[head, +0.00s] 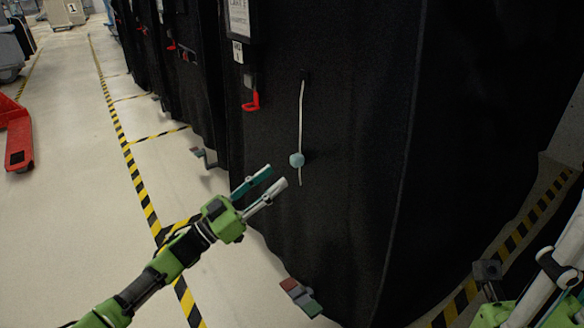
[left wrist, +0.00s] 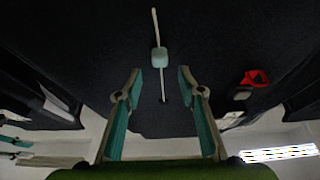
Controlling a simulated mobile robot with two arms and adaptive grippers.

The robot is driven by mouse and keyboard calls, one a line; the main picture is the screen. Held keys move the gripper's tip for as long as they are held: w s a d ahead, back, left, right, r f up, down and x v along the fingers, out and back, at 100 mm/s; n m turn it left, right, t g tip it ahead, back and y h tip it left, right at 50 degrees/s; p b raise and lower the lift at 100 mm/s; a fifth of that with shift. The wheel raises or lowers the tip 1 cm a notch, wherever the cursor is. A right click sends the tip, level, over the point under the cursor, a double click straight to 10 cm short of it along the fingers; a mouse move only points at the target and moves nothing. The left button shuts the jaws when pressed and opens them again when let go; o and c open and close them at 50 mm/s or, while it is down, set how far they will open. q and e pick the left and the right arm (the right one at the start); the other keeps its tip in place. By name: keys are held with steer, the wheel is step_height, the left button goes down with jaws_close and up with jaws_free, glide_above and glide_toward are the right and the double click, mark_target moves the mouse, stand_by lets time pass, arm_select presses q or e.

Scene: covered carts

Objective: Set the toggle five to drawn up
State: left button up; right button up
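A pale blue-green toggle (head: 297,160) sits low on a white cord (head: 300,115) that hangs down the front of a black covered cart (head: 350,110). A short end of cord shows below it. My left gripper (head: 270,183) is open and empty, just below and left of the toggle and apart from it. In the left wrist view the toggle (left wrist: 160,57) lies ahead of the open fingers (left wrist: 159,80), roughly centred between them. My right arm shows at the lower right; its gripper (head: 488,270) is partly in view and its fingers are unclear.
A red hook (head: 251,100) hangs left of the cord, below a framed label (head: 240,18). More black covered carts (head: 190,70) stand to the left. A pedal (head: 301,297) sticks out at the cart's base. A red pallet jack (head: 17,135) stands far left; the taped floor between is clear.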

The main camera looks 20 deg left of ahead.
mark_target(292, 163)
arm_select(q)
steer(key=b+x, duration=0.1)
steer(key=x, duration=0.6)
steer(key=shift+b, duration=0.35)
jaws_close()
